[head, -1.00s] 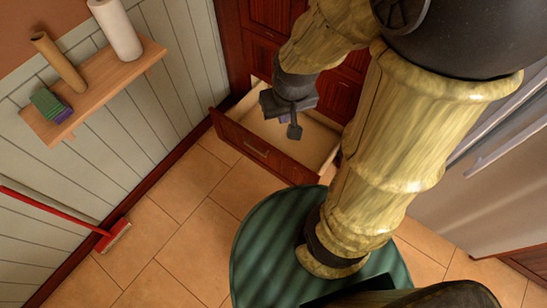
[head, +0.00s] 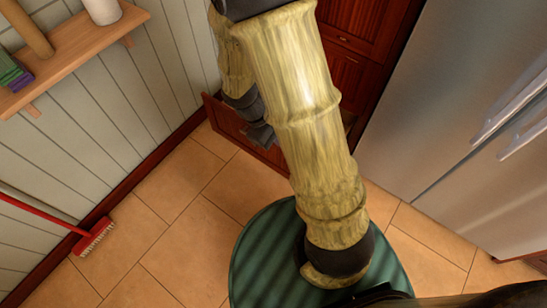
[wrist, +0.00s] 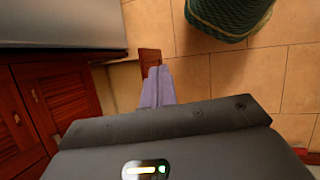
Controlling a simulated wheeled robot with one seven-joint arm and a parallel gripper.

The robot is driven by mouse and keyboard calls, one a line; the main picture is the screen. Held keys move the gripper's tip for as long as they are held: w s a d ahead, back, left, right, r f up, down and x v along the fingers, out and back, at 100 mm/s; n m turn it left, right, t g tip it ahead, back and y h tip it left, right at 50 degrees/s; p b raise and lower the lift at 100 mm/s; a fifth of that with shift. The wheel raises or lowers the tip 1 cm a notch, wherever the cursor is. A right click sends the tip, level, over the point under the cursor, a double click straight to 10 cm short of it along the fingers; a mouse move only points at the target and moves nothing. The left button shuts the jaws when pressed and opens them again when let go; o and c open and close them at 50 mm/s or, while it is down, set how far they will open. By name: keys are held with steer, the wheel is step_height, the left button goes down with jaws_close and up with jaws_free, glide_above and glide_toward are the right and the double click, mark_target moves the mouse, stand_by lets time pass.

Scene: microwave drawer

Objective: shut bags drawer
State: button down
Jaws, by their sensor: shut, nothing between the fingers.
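The drawer is pulled out from the dark red wooden cabinet. Its front (head: 225,119) shows in the head view left of my arm, and the arm hides most of the drawer. In the wrist view, part of the drawer front (wrist: 150,59) and a strip of pale interior (wrist: 125,88) show beside the cabinet. My gripper (wrist: 158,72) is shut and empty, its purple fingers overlapping the drawer front in that view. In the head view my gripper (head: 263,136) is a dark shape at the drawer, partly behind my arm. I cannot tell whether it touches the drawer.
A steel fridge (head: 440,110) stands to the right of the cabinet (head: 365,40). A panelled wall with a wooden shelf (head: 75,55) is on the left. A red broom (head: 93,238) leans there. The tiled floor (head: 190,225) left of my base is clear.

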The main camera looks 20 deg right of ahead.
steer(key=w+f+n+t+h+b, duration=0.1)
steer(key=w+f+n+h+b, duration=0.25)
steer(key=f+b, duration=0.7)
steer(key=w+f+n+t+h+b, duration=0.25)
steer(key=f+n+h+b, duration=0.35)
steer(key=f, duration=0.8)
steer(key=w+a+f+n+t+b, duration=0.3)
steer(key=f+b, duration=0.3)
steer(key=f, duration=0.2)
steer(key=w+a+f+n+t+b, duration=0.3)
steer(key=w+f+n+t+b, duration=0.1)
steer(key=f+n+t+b, duration=0.1)
step_height(320, 180, down, 3)
steer(key=shift+w+a+r+t+b, duration=0.15)
steer(key=shift+a+t+b, duration=0.25)
steer(key=shift+t+b, duration=0.4)
steer(key=b+x, duration=0.7)
steer(key=x, duration=0.7)
steer(key=shift+b, duration=0.35)
steer(key=shift+d, duration=0.2)
